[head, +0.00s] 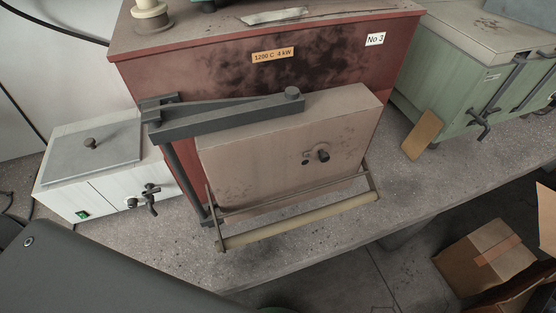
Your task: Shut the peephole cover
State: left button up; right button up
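The red furnace (180,80) stands on the bench with a thick beige door (260,165) at its front, hung from a dark grey hinge arm (225,115). The small peephole cover (322,153) with a dark round knob is on the upper right part of the door face. A small dark spot, which looks like the peephole (307,159), shows just left of the knob. It is too small to tell how much of the hole the cover leaves bare. Neither of my grippers is in view.
A beige handle bar (300,222) runs across the door's lower front on metal brackets. A white box furnace (100,165) stands left and a green one (465,75) right. A tan block (422,135) leans near the green one. Cardboard boxes (485,255) are on the floor at right.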

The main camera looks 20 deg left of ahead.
aim_at(321, 151)
jog(key=z, duration=0.05)
jog(key=k, duration=0.5)
jog(key=z, duration=1.6)
jog(key=k, duration=0.95)
jog(key=u, duration=1.5)
jog(key=i, duration=0.5)
jog(key=u, duration=0.1)
